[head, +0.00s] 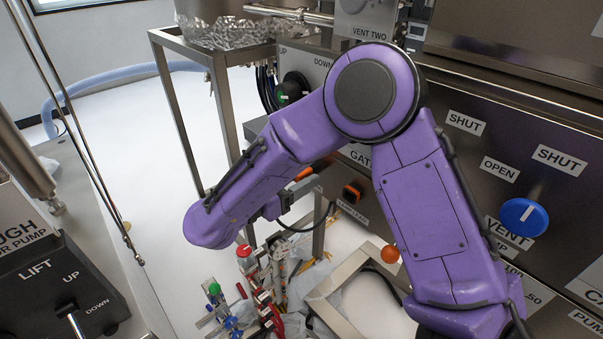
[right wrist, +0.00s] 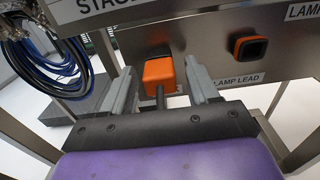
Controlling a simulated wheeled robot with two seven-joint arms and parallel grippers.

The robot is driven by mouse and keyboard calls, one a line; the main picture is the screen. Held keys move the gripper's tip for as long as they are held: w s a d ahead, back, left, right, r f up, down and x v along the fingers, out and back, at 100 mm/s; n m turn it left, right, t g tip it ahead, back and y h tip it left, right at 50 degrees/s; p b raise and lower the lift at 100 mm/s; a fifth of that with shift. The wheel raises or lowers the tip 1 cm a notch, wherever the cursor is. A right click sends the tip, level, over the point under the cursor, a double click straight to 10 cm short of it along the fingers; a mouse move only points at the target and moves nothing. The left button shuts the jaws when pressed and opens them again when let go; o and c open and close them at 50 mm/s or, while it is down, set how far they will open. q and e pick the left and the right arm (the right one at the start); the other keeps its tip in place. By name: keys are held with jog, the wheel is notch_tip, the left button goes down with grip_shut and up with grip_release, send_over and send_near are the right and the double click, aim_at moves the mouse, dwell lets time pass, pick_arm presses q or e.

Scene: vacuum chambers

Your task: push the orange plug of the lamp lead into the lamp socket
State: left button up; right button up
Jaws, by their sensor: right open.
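The orange plug (right wrist: 158,72) sits at the steel panel between the fingertips of my right gripper (right wrist: 160,82), with its black lead running back toward the gripper. Grey fingers stand on either side of it with visible gaps, so the gripper is open. Whether the plug rests in a holder behind it is unclear. The lamp socket (right wrist: 250,48), a black square opening with an orange rim, is right of the plug and looks empty. In the head view the plug (head: 304,173) is partly hidden by my right gripper (head: 290,194), and the socket (head: 352,194) shows right of it.
A LAMP LEAD label (right wrist: 235,81) is below the socket. Coiled blue and black cables (right wrist: 50,60) hang at the left. Below the arm are several coloured tools (head: 262,285) and a steel frame (head: 345,320). A blue vent knob (head: 524,217) sticks out at the right.

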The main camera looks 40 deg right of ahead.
dwell(0.8)
grip_shut()
jog(key=shift+a, duration=0.15)
jog(key=shift+s+a+b, duration=0.15)
jog(key=shift+a+b, duration=0.1)
jog(key=shift+a, duration=1.2)
jog(key=shift+s+a+b, duration=0.1)
jog(key=shift+a+b, duration=0.1)
jog(key=shift+a, duration=1.2)
